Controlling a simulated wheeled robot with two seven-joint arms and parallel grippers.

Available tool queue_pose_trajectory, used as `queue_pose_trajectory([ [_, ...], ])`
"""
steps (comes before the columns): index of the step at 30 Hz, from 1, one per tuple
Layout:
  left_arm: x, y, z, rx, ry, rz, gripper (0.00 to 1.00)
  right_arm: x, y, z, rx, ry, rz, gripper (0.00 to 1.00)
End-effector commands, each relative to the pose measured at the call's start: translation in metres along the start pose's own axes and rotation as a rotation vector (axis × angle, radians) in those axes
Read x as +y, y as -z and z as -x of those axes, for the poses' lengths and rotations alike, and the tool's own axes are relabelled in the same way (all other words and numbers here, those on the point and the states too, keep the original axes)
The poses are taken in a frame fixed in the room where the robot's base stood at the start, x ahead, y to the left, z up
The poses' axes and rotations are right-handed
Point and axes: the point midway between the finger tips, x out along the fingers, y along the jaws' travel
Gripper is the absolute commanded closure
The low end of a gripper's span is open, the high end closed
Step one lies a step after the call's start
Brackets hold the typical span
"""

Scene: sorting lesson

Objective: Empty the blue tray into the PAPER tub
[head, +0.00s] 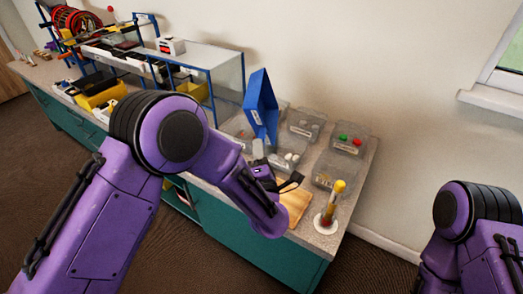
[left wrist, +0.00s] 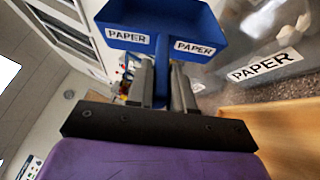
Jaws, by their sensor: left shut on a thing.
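The blue tray (head: 262,108) is held up, tipped steeply above the clear tubs; it fills the top of the left wrist view (left wrist: 165,18), with PAPER labels on it. My left gripper (head: 259,150) is shut on the tray, its fingers (left wrist: 160,88) around a narrow blue part below the labels. A clear tub with a PAPER label (left wrist: 263,66) is at the right of the left wrist view, with whitish pieces in it. In the head view a tub with white pieces (head: 288,159) is just below the tray. My right gripper is out of view.
Other clear tubs stand around, one with red and green pieces (head: 348,142). A wooden board (head: 296,203) and a yellow-topped upright item (head: 329,212) are at the bench's near end. A blue-framed shelf (head: 215,62) stands to the left.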

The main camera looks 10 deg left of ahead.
Motion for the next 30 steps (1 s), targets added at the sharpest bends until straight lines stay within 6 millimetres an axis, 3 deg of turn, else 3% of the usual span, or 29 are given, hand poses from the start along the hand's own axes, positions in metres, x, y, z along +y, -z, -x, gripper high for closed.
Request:
queue_pose_trajectory([
  [9,0.001,0.044,-0.014,-0.062,0.027,0.633,1.0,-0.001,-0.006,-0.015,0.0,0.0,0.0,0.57],
  [12,0.016,0.041,-0.018,-0.02,0.09,0.721,1.0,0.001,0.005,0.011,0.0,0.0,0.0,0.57],
  [21,0.025,0.045,-0.025,0.117,0.291,1.006,1.0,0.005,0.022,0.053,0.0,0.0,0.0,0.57],
  [30,0.026,0.046,-0.029,0.215,0.452,1.217,1.0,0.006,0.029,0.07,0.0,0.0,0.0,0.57],
])
